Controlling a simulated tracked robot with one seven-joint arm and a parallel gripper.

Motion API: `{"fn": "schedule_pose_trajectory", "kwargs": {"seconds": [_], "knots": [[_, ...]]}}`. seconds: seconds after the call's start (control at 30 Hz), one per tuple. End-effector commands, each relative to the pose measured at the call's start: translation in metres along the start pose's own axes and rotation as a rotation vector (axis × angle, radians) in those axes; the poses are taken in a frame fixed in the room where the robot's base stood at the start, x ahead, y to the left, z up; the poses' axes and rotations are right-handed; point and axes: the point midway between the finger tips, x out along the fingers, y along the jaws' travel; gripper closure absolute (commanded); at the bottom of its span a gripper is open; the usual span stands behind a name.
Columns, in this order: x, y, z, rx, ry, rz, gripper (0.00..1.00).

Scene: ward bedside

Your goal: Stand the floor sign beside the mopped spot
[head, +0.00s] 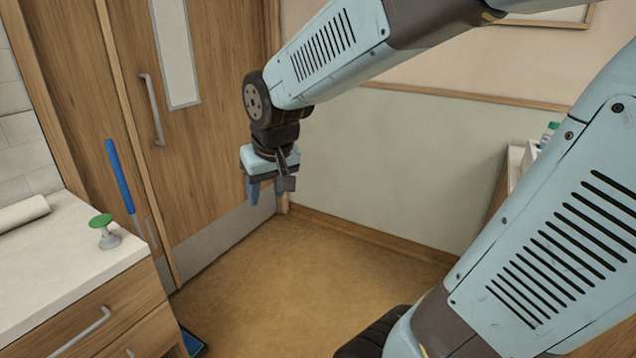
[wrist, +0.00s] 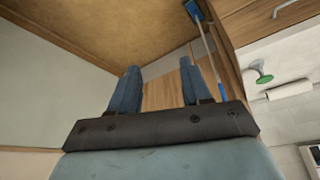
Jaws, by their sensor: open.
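I see no floor sign in either view, and I cannot make out a wet patch on the brown floor (head: 290,285). My gripper (head: 265,190) hangs in the air in front of the wooden door, pointing down. Its two blue fingers are apart with nothing between them, as the wrist view also shows (wrist: 158,75). A mop with a blue handle (head: 120,178) leans by the door, left of my gripper. Its blue head (head: 193,343) rests on the floor beside the counter, and the mop also shows in the wrist view (wrist: 207,55).
A white-topped counter (head: 70,275) with wooden drawers stands at left, holding a green-topped object (head: 102,225) and a white roll (head: 22,213). The door (head: 215,150) is shut. A cabinet with a small bottle (head: 549,133) is partly hidden at right. The visible middle floor is clear.

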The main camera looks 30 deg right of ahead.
Motion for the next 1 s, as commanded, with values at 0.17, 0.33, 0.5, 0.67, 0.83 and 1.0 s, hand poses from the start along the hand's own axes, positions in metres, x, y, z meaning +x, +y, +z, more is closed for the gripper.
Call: {"fn": "schedule_pose_trajectory", "kwargs": {"seconds": [0.17, 0.33, 0.5, 0.67, 0.83, 1.0], "knots": [[-0.041, 0.018, 0.029, 0.037, 0.043, 0.014, 0.52], [-0.070, 0.029, 0.058, 0.065, 0.074, 0.026, 0.52], [-0.086, 0.042, 0.079, 0.081, 0.092, 0.034, 0.52], [-0.091, 0.045, 0.086, 0.086, 0.096, 0.036, 0.52], [-0.091, 0.045, 0.086, 0.086, 0.096, 0.036, 0.52], [-0.091, 0.044, 0.086, 0.085, 0.096, 0.036, 0.52]]}}
